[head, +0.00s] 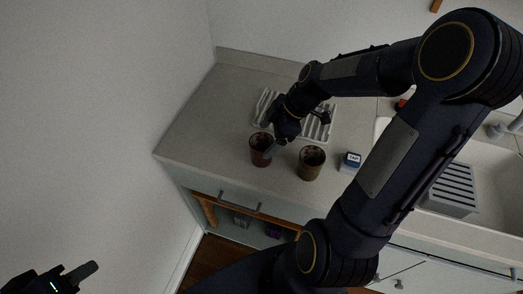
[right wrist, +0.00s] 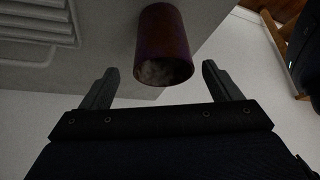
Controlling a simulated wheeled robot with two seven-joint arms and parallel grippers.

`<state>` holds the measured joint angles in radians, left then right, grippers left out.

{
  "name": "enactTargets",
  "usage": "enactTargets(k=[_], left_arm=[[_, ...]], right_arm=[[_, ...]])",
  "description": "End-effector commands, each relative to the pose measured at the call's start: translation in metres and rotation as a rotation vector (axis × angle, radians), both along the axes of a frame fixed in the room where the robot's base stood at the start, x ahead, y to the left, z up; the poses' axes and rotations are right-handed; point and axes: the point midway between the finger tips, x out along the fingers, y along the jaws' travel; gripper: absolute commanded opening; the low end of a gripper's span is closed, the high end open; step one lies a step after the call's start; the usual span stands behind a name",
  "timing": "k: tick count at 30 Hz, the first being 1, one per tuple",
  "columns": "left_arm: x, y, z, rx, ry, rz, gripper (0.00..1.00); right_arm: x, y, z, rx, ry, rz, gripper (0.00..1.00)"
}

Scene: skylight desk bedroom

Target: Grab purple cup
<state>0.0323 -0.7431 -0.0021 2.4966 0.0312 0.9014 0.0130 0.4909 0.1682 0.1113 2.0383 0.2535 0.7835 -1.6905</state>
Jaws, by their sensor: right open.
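The purple cup (head: 260,154) looks dark reddish-purple and stands upright near the counter's front edge, left of a brown cup (head: 312,163). My right gripper (head: 281,138) is just above and beside the purple cup, partly overlapping it in the head view. In the right wrist view the purple cup (right wrist: 164,38) lies ahead of and between the open, empty fingers (right wrist: 160,82). Contact cannot be told. My left gripper (head: 78,275) is at the lower left, far from the cups; only part of it shows.
A white ribbed rack (head: 264,105) lies behind the cups. A small blue labelled box (head: 350,161) stands right of the brown cup. The sink (head: 488,170) is at the right. The counter (head: 200,137) is clear on the left, beside the wall.

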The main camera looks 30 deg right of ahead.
Motion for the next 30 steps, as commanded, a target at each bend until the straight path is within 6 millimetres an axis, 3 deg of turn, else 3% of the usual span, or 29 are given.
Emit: enactTargets(k=[13,23,30], left_arm=[[0.000,0.000,0.015,0.000,0.000,0.000,0.36],[0.000,0.000,0.015,0.000,0.000,0.000,0.36],[0.000,0.000,0.015,0.000,0.000,0.000,0.36]], right_arm=[[0.009,0.024,-0.053,0.002,0.005,0.001,0.84],[0.011,0.027,-0.060,-0.001,0.000,0.000,0.84],[0.011,0.027,-0.060,-0.001,0.001,-0.001,0.53]])
